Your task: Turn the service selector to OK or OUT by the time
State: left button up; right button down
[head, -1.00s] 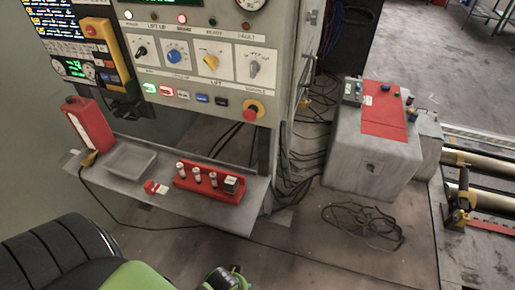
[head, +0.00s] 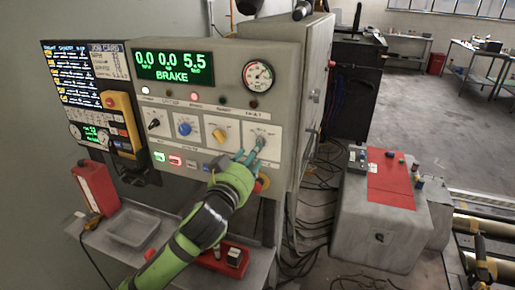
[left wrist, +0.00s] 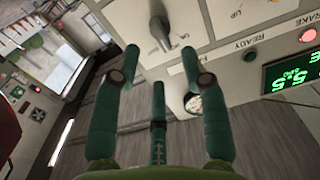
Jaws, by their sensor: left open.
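The grey-white control panel (head: 225,140) has a row of selector knobs. The rightmost one, a grey knob (head: 261,139) on a white plate, appears to be the service selector; its label is too small to read. In the left wrist view a grey knob (left wrist: 160,30) shows at the top, just beyond and between the fingertips. My left gripper (head: 247,157) is open, its teal fingers in front of the lower part of that plate. It also shows in the left wrist view (left wrist: 159,55), with nothing between its fingers. My right gripper is out of view.
The display (head: 174,67) reads 0.0 0.0 5.5 BRAKE. A black knob (head: 153,124), a blue knob (head: 184,128) and a yellow knob (head: 219,135) lie left of the grey one. A shelf below holds a tray (head: 133,227) and a red bottle (head: 95,188). A grey box stands right.

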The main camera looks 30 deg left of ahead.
pick_arm(q)
jog(key=p+x, duration=0.1)
jog(key=x, duration=0.4)
jog(key=shift+w+f, duration=0.1)
jog(key=shift+w, duration=0.05)
grip_shut()
